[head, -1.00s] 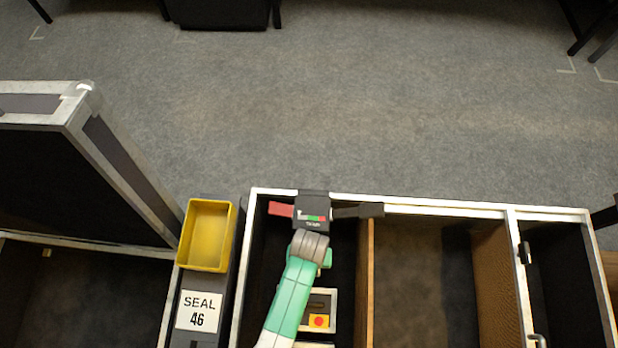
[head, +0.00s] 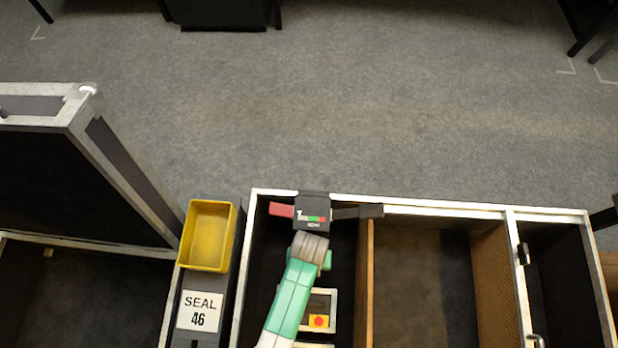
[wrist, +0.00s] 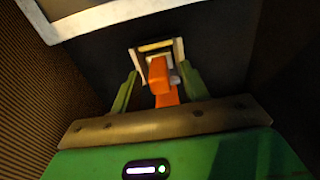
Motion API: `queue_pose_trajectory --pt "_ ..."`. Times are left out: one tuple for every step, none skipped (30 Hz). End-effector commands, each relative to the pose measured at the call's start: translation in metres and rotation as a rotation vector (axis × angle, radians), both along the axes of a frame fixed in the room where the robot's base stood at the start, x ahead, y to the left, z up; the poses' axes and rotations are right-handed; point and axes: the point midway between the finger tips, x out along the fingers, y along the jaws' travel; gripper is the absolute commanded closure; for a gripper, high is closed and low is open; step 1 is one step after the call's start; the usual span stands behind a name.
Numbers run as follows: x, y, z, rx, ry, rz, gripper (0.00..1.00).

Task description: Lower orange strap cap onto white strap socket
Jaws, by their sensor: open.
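The orange strap cap (wrist: 161,88) shows in the wrist view, between the two green fingers of my gripper (wrist: 157,86). The fingers are open, with a visible gap on each side of the cap. The white strap socket (wrist: 179,55) is a pale frame just beyond the cap on a dark surface. The cap's far end overlaps the frame in the picture; I cannot tell if it is fully seated. In the head view my wrist is over a narrow dark compartment of the case, and the cap, socket and fingertips are hidden there.
The open case (head: 447,208) has a pale metal rim and wooden dividers (head: 370,285) close to my arm. A raised lid (head: 110,165) stands farther left.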

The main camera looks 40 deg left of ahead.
Motion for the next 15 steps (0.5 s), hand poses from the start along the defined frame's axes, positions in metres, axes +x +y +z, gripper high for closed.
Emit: queue_pose_trajectory --pt "0.000 0.000 0.000 0.000 0.000 0.000 0.55" --pt "0.000 0.000 0.002 0.000 0.000 0.000 0.55" --pt "0.000 0.000 0.007 0.001 -0.001 0.000 0.55" --pt "0.000 0.000 0.012 0.001 -0.001 0.000 0.55" --pt "0.000 0.000 0.018 0.001 -0.002 0.000 0.55" --pt "0.000 0.000 0.028 0.000 -0.002 0.000 0.55" --pt "0.000 0.000 0.035 0.001 -0.002 0.000 0.55" --pt "0.000 0.000 0.042 0.001 -0.002 0.000 0.55" --pt "0.000 0.000 0.050 0.000 -0.002 0.000 0.55" --pt "0.000 0.000 0.056 0.001 -0.002 0.000 0.55" --pt "0.000 0.000 0.061 0.001 -0.001 0.000 0.55" --pt "0.001 0.000 0.066 0.001 -0.002 0.000 0.55" --pt "0.001 0.000 0.070 0.000 -0.002 0.000 0.55" --pt "0.000 0.000 0.073 0.001 -0.001 0.000 0.55" --pt "0.000 0.000 0.076 0.000 0.000 0.000 0.55"
